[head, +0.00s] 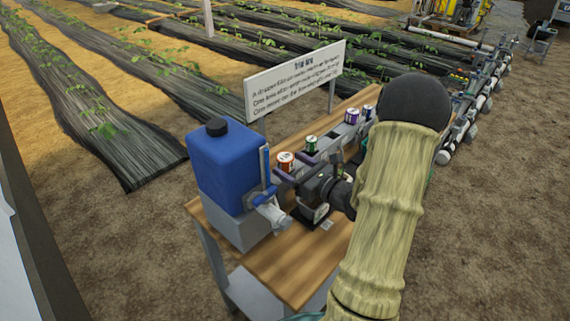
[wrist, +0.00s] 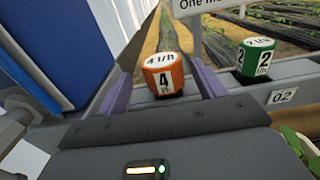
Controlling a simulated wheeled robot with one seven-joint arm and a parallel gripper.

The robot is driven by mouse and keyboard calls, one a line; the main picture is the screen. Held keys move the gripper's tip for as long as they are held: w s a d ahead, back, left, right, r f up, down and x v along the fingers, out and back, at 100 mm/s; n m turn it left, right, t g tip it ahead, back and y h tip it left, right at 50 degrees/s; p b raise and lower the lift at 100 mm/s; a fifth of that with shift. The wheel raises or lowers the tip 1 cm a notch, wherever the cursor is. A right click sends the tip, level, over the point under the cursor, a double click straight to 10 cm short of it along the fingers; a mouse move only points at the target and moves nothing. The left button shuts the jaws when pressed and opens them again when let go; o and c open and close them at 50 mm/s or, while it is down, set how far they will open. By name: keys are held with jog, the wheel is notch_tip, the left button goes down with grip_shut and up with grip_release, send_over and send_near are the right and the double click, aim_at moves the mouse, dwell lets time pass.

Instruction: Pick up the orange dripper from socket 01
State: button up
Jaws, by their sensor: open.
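The orange dripper (head: 285,161) stands upright at the near-left end of the row on the bench. In the wrist view the orange dripper (wrist: 163,76) has a white top reading "4 l/h" and a "4" on its side. My gripper (head: 295,168) is open, with its purple fingers close to the dripper. In the wrist view the fingers of my gripper (wrist: 163,88) lie left and right of the dripper, with the dripper showing between or just beyond them. I cannot tell whether they touch it. The socket 01 label is hidden behind my gripper body.
A green dripper (wrist: 256,58) marked "2" stands to the right, above a label "02" (wrist: 283,96). Purple-banded drippers (head: 351,116) stand farther along. A blue tank (head: 228,160) with a tap is close on the left. A sign (head: 295,80) stands behind the row.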

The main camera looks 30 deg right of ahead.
aim_at(280, 158)
jog(key=x, duration=0.5)
jog(key=shift+w+d+f, duration=0.1)
jog(key=shift+d+f, duration=0.05)
jog(key=shift+f, duration=0.05)
dwell(0.4)
jog(key=c, duration=1.1)
